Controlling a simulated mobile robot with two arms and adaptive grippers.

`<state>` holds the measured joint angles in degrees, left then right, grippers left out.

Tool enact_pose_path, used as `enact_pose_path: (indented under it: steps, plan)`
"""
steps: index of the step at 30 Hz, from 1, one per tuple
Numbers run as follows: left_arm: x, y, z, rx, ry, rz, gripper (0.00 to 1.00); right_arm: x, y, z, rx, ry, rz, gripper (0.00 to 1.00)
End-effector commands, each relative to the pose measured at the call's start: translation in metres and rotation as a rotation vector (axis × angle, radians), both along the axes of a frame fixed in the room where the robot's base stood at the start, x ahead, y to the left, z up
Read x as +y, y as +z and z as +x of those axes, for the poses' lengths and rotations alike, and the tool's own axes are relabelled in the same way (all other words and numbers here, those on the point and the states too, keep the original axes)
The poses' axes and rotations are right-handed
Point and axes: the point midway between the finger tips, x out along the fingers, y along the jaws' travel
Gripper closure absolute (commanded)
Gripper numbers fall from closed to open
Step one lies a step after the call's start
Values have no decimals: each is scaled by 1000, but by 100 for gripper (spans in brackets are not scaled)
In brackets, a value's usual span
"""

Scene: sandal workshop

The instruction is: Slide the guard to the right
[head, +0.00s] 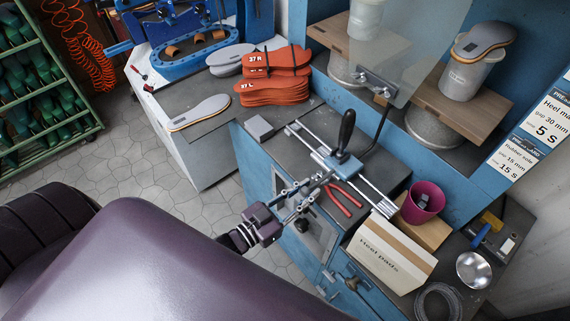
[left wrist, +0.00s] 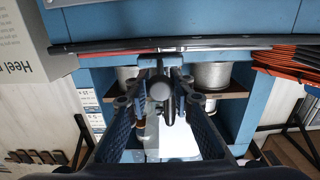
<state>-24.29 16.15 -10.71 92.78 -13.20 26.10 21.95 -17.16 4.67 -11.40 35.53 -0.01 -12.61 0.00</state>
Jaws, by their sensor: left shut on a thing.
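The clear guard panel (head: 420,38) stands upright over the right part of the bench, with a metal bracket at its lower edge. A black bent rod (head: 382,122) runs down from it towards a blue carriage (head: 335,160) on metal rails. A black handle (head: 347,132) stands on the carriage. My left gripper (head: 324,180) reaches in at the carriage, near the handle's foot. In the left wrist view its fingers close around a dark, round-ended handle (left wrist: 161,92); the exact contact is partly hidden. My right gripper is not in view.
Red pliers (head: 341,199), a heel pads box (head: 388,255) and a magenta cup (head: 422,202) lie right of the gripper. A grey block (head: 259,128) sits near the rails' left end. Buckets (head: 433,125) stand under a wooden shelf behind.

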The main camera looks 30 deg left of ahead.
Motion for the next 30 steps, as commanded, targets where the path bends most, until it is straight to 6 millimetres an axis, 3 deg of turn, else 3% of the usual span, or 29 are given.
enact_pose_path:
  steps: [1, 6, 12, 18, 28, 29, 30]
  plan:
    - [-15, 2, -7, 2, 0, -7, 100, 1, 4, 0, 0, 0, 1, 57]
    - [-53, 1, -22, 2, -1, -4, 100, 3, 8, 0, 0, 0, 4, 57]
    - [-80, 0, -34, 0, -1, 0, 100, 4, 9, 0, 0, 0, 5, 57]
    - [-91, -1, -38, -1, -2, 2, 100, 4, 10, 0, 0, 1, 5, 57]
    - [-91, -1, -38, 0, -2, 2, 100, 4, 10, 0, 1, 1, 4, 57]
    - [-91, -1, -38, 0, -2, 2, 78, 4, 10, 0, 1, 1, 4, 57]
    - [-91, -1, -38, 0, -2, 2, 74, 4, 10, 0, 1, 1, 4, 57]
